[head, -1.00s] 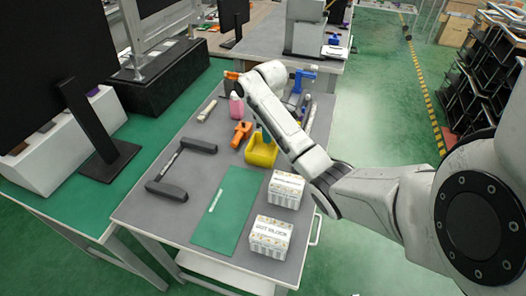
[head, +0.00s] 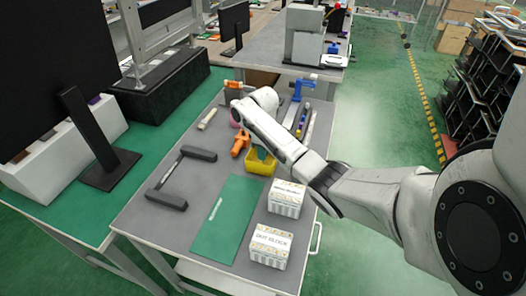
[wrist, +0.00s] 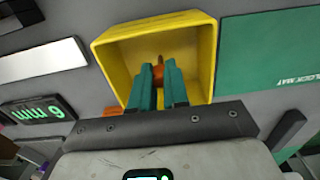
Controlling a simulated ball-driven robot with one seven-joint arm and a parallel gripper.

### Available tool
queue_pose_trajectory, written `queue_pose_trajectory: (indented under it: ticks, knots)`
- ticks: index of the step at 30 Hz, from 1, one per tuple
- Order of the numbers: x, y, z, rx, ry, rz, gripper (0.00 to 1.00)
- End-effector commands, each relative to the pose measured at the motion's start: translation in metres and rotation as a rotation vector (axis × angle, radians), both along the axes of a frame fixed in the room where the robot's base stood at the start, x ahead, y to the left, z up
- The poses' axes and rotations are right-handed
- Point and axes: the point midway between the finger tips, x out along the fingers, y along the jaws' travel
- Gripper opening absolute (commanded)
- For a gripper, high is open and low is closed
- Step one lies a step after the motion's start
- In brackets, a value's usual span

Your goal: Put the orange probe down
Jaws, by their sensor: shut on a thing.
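The orange probe (wrist: 158,70) shows as a small orange piece between my fingertips in the wrist view; the rest of it is hidden by the fingers. My gripper (wrist: 161,80) has teal fingers shut on it, in front of the open yellow bin (wrist: 102,62). The fingertips overlap the bin's opening; I cannot tell how deep they reach or whether the probe touches the bin. In the head view the yellow bin (head: 260,168) stands on the grey table, and my arm hides most of the gripper above it.
An orange tool (head: 240,144) lies left of the bin. A blue clamp (head: 301,88) is farther back. Bare table (head: 205,170) shows left of the mat.

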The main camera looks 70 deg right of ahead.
Motion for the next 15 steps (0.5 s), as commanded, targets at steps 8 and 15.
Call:
queue_pose_trajectory:
  ticks: [8,15]
  knots:
    - [0.0,0.0003,-0.0014,0.001,0.0,0.0,0.37]
    - [0.0,0.0003,-0.0011,0.0,0.0,0.0,0.4]
